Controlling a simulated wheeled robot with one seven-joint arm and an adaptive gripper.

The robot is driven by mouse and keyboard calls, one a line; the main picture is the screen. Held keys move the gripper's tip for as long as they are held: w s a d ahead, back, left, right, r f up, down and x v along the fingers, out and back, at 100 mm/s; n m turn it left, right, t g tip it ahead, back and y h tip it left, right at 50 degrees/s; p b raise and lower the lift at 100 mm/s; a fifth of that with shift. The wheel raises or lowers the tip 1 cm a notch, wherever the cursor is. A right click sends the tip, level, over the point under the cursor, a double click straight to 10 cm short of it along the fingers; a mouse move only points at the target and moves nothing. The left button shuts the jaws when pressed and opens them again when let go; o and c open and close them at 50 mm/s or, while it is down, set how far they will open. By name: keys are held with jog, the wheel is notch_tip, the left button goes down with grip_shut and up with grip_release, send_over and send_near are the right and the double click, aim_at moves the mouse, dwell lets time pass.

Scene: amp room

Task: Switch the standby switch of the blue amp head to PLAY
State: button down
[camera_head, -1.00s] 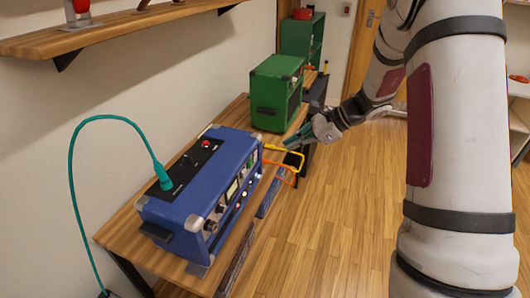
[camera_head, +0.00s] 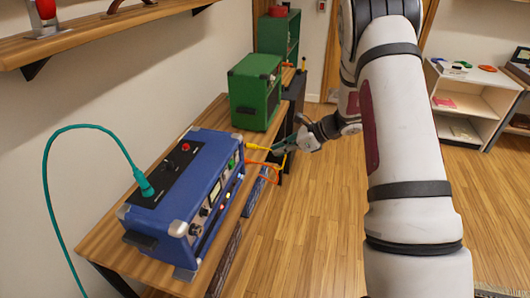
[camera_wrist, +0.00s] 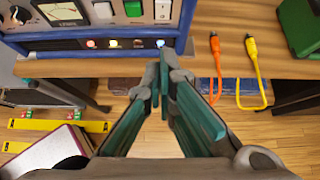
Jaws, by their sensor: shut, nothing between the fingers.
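The blue amp head (camera_head: 205,172) stands on a wooden bench, its front panel facing right in the head view. Labels and switch positions are too small to read. My gripper (camera_wrist: 160,75) is shut and empty, its fingertips in front of the panel's lower edge. In the head view my gripper (camera_head: 280,148) is beyond the amp's far front corner.
Orange (camera_wrist: 215,65) and yellow (camera_wrist: 256,70) cables hang over the bench edge (camera_wrist: 230,68), right of my fingers. A teal cable (camera_head: 45,165) plugs into the amp's top. A green amp (camera_head: 254,90) stands farther back. The floor right of the bench (camera_head: 310,220) is clear.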

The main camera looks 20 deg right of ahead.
aim_at(237, 159)
jog(key=w+a+r+p+x, duration=0.1)
jog(key=r+x, duration=0.1)
jog(key=x, duration=1)
jog(key=shift+a+p, duration=0.2)
jog(key=shift+p, duration=0.15)
jog(key=shift+r, duration=0.15)
jog(key=shift+w+a+r+g+h+b, duration=0.2)
jog(key=shift+w+a+g+h+b, duration=0.15)
jog(key=shift+b, duration=0.25)
jog(key=shift+s, duration=0.15)
jog(key=shift+r, duration=0.2)
